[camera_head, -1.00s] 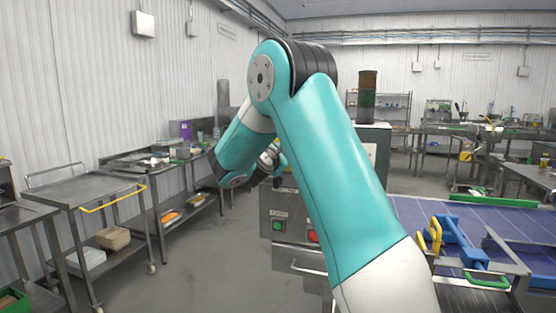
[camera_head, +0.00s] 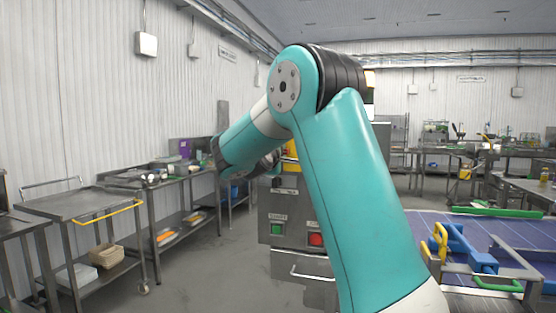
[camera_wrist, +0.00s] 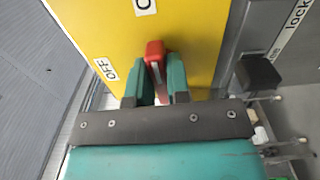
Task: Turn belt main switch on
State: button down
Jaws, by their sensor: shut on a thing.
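The main switch shows in the wrist view as a red handle (camera_wrist: 154,52) on a yellow plate (camera_wrist: 200,40). An "OFF" label (camera_wrist: 106,69) is left of the handle. A second label (camera_wrist: 144,7), cut off by the top edge, shows an "O". My gripper (camera_wrist: 159,76) has its two green fingers on either side of the handle and is shut on it. In the head view, part of the yellow plate (camera_head: 291,152) shows on the steel control cabinet (camera_head: 268,205), and my arm hides the handle.
The cabinet front carries a green button (camera_head: 278,229) and a red button (camera_head: 316,239). A black knob (camera_wrist: 258,72) is right of the plate in the wrist view. The blue belt (camera_head: 420,222) is at right. A cart (camera_head: 75,203) stands at left, with open floor between.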

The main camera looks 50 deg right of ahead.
jog(key=shift+f+m, duration=0.25)
jog(key=shift+m, duration=0.05)
jog(key=c, duration=1.1)
grip_release()
jog(key=shift+s+r, duration=0.1)
jog(key=shift+r, duration=0.05)
jog(key=shift+a, duration=0.1)
jog(key=shift+b+v, duration=5.6)
jog(key=shift+v, duration=3.05)
